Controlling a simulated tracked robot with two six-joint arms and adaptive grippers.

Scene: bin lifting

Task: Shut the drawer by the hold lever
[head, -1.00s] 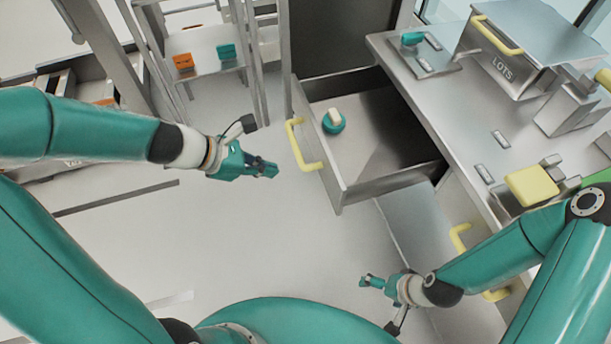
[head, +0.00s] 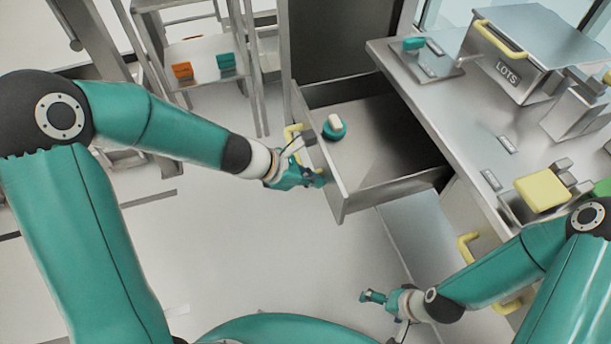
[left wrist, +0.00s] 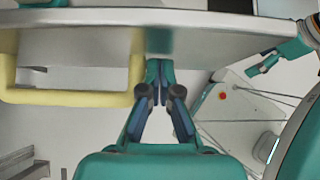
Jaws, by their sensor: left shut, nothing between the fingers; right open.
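The grey drawer (head: 385,195) is pulled open beneath the counter, with a yellow handle (head: 293,132) on its front. In the left wrist view the drawer front (left wrist: 200,35) spans the top, with the handle (left wrist: 70,97) at the left. My left gripper (head: 320,180) is shut and empty; its fingertips (left wrist: 160,68) are close to the drawer front, beside the handle and not around it. Whether they touch the front I cannot tell. My right gripper (head: 364,297) is open and empty, low and away from the drawer. A teal lever-like piece (head: 414,43) sits on a counter plate; I cannot tell whether it is the hold lever.
A teal round item with a white top (head: 334,128) lies inside the drawer. On the counter (head: 455,125) stand a LOTS box (head: 535,50) and a yellow pad (head: 541,190). More yellow handles (head: 468,248) show below. A shelf (head: 200,55) stands at the back left. The floor between is clear.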

